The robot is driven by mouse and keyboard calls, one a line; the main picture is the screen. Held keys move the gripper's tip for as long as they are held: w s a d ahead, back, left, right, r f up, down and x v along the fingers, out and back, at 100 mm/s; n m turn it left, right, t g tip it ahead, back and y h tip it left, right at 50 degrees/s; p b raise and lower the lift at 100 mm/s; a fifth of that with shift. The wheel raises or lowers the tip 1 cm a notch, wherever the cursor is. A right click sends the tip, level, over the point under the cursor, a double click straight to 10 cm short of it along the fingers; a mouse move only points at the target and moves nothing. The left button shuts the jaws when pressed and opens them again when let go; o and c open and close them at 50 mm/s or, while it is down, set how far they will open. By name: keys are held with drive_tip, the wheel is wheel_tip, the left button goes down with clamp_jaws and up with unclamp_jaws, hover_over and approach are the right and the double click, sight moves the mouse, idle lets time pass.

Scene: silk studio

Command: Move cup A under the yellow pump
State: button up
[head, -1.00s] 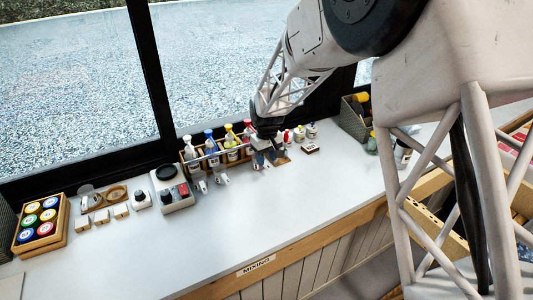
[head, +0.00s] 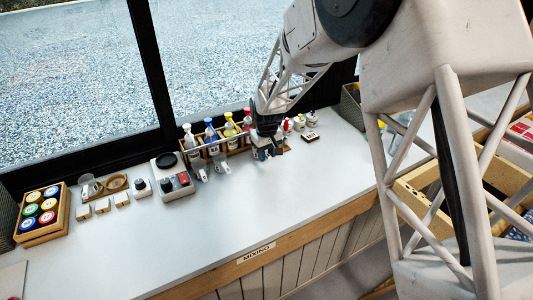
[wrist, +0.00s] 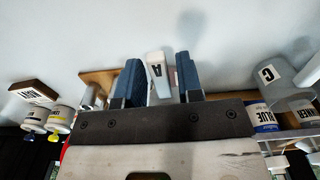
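Cup A shows in the wrist view as a white tab lettered A (wrist: 157,72); the rest of it is hidden. In the head view my gripper (head: 267,151) is low over the counter, just right of the pump rack, and mostly covers the cup. The yellow pump (head: 230,127) stands in the rack to the left of my gripper, between the blue and red pumps.
The clear cup C (wrist: 290,97) stands close by in the wrist view. Two cups (head: 201,173) stand before the rack's left part. White pots (head: 299,122) and a small dark block (head: 311,137) are right of my gripper. The front counter (head: 260,205) is clear.

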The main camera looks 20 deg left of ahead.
clamp_jaws()
drive_tip(key=shift+r, duration=0.3)
drive_tip(key=shift+r, duration=0.8)
drive_tip(key=shift+r, duration=0.1)
